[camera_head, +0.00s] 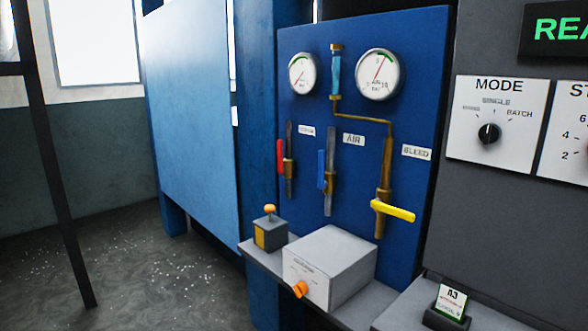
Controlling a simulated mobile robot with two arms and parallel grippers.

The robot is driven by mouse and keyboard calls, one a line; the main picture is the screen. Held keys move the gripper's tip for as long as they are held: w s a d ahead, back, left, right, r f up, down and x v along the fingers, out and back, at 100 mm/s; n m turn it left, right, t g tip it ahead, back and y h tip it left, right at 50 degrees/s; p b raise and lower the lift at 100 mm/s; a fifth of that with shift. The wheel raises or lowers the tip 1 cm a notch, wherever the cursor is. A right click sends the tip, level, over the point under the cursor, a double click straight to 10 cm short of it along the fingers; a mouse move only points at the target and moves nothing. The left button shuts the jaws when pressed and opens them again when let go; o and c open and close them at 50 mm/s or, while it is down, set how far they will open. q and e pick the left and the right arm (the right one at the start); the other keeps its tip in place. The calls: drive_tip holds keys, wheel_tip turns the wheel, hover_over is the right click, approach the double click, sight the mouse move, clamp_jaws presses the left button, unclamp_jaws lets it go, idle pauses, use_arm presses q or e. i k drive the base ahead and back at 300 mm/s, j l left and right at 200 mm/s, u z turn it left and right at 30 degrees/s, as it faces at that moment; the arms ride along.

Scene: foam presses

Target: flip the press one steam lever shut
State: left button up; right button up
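A red lever (281,157) sits on the leftmost vertical pipe (289,187) of a blue panel (345,110). The red lever stands upright, in line with its pipe. The small white label (306,131) beside it is too small to read surely. A blue lever (321,168) on the pipe by the AIR label (354,140) also stands upright along its pipe. A yellow lever (393,211) by the BLEED label (417,153) lies across its brass pipe, pointing right and slightly down. Neither of my grippers is in view.
Two gauges (302,73) (380,75) sit above the levers. Below, a grey shelf holds a box with an orange knob (299,289) and a small box with an orange-topped stick (270,210). A grey control cabinet (490,215) stands right. Speckled floor (150,265) is open at left.

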sight(281, 168)
drive_tip(key=i+j, duration=0.7)
drive_tip(key=j, duration=0.2)
drive_tip(key=i+j, duration=0.2)
drive_tip(key=j, duration=0.2)
drive_tip(key=i+j+u, duration=0.1)
drive_tip(key=j, duration=0.3)
drive_tip(key=i+j, duration=0.5)
drive_tip(key=j, duration=0.25)
drive_tip(key=u, duration=0.05)
